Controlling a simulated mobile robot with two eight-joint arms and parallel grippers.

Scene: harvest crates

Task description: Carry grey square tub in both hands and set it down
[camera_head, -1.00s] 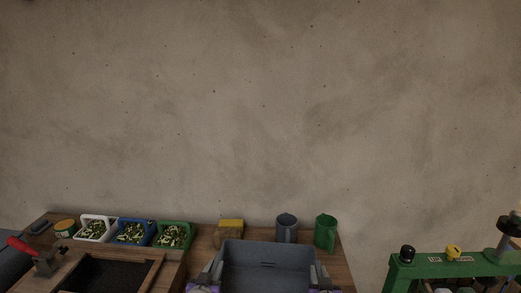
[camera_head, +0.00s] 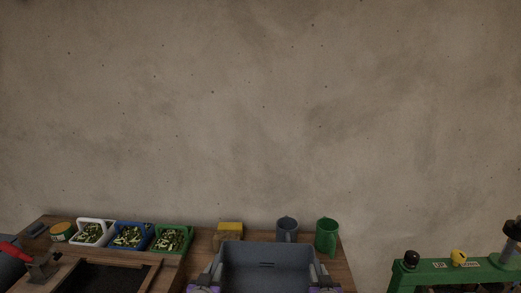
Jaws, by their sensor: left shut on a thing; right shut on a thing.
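The grey square tub (camera_head: 266,256) is at the bottom middle of the head view, in front of the wooden table's back part. Its far wall and part of the inside show, and it looks empty there; its near side is cut off by the picture edge. My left gripper (camera_head: 207,281) is shut on the tub's left side. My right gripper (camera_head: 324,279) is shut on its right side. I cannot tell whether the tub touches the table.
A dark wooden-framed tray (camera_head: 152,276) is left, a green stand (camera_head: 440,267) right.

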